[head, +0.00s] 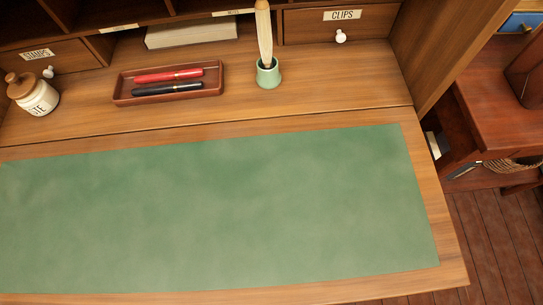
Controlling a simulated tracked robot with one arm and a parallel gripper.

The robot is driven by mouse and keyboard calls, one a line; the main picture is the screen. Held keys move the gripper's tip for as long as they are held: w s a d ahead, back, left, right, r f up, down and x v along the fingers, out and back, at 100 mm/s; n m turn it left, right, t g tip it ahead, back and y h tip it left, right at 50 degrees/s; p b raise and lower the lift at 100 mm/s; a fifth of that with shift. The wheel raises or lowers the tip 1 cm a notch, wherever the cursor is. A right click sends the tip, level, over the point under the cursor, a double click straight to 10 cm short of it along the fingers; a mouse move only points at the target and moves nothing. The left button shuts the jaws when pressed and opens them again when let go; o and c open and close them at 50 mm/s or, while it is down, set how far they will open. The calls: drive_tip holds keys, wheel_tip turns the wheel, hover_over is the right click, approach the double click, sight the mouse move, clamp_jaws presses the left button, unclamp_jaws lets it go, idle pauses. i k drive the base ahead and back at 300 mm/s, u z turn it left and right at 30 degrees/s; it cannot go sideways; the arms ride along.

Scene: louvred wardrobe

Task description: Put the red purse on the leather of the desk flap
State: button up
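The desk flap (450,262) is folded down and lies flat in the head view. Its green leather (215,215) fills the lower and middle part of the picture and is bare. I see no red purse in this view. My gripper is not in view.
Behind the flap stand a pen tray (122,98) with a red and a black pen, a green pot (268,76) holding a brush-like tool, and a lidded jar (36,95). Small drawers labelled STAMPS (35,62) and CLIPS (340,22) are shut. A reddish wooden piece (500,105) stands at right.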

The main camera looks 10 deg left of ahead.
sight(179, 198)
drive_tip(key=z, duration=0.25)
drive_tip(key=i, duration=0.9)
